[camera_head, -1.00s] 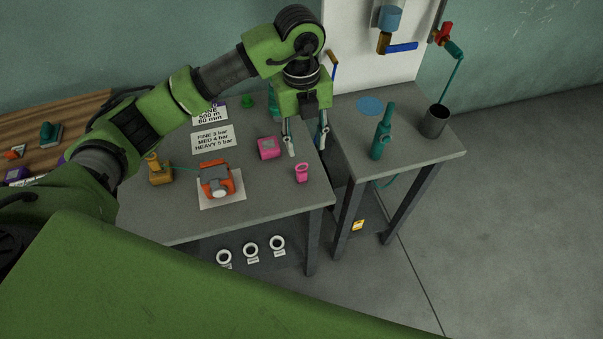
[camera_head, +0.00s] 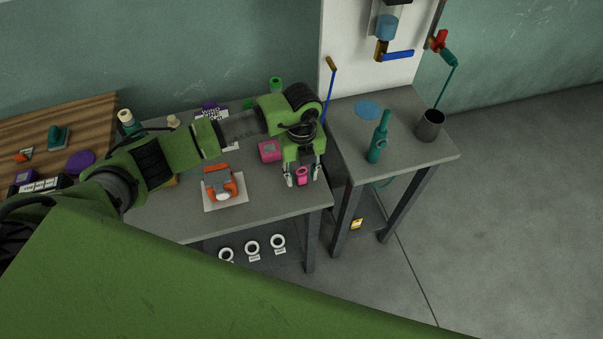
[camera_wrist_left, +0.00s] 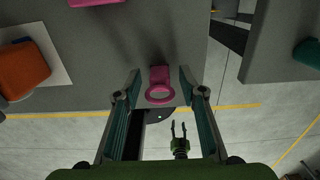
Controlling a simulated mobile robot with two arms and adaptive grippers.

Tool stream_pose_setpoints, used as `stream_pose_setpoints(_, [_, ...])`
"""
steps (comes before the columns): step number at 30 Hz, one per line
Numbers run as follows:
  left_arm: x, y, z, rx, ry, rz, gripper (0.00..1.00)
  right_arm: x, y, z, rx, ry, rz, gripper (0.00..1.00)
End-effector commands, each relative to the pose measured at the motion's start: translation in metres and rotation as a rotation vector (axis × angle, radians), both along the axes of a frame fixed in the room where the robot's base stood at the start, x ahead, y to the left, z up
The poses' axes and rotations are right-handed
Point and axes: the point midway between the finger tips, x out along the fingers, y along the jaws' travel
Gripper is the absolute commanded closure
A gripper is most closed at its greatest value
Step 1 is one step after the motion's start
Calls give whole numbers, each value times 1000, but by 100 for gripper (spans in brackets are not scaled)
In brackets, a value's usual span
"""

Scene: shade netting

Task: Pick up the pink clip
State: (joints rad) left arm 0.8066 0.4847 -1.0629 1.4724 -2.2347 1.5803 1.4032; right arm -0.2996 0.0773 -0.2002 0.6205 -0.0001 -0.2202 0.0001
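The pink clip (camera_head: 302,176) stands near the front right edge of the grey table, with a ring at one end. My left gripper (camera_head: 303,180) is over it and open, with one finger on each side. In the left wrist view, the clip (camera_wrist_left: 160,76) shows between the two spread fingers of my left gripper (camera_wrist_left: 160,82), with a gap on both sides. Its ring points toward the camera's lower side. My right gripper (camera_wrist_left: 179,130) shows small and low in the left wrist view, with its two fingers apart and nothing between them.
A pink box (camera_head: 269,151) sits just left of my left gripper. An orange device (camera_head: 219,184) lies on a white sheet (camera_head: 238,200) further left. A second grey table (camera_head: 408,157) with a teal bottle-shaped tool (camera_head: 378,138) stands to the right, across a narrow gap.

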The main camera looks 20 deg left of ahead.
Motion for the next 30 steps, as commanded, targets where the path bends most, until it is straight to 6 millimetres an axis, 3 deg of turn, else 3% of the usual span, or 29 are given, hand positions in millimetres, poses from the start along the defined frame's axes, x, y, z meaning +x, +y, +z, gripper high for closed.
stream_pose_setpoints(9, [0, 0, -10, 1, -1, 0, 62, 0, 0, 2, 0, 0, 0, 60])
stream_pose_setpoints(10, [0, 0, -10, 1, -1, 0, 65, 0, 0, 2, 0, 0, 0, 60])
stream_pose_setpoints(14, [0, 0, -10, 0, 0, 0, 97, 0, -1, 2, -1, 0, 0, 60])
stream_pose_setpoints(25, [0, 0, -9, 0, -1, 0, 97, 0, -3, 2, -4, 0, 1, 60])
stream_pose_setpoints(30, [1, 0, 1, -2, -3, -1, 97, 0, -4, -1, -4, 0, 2, 60])
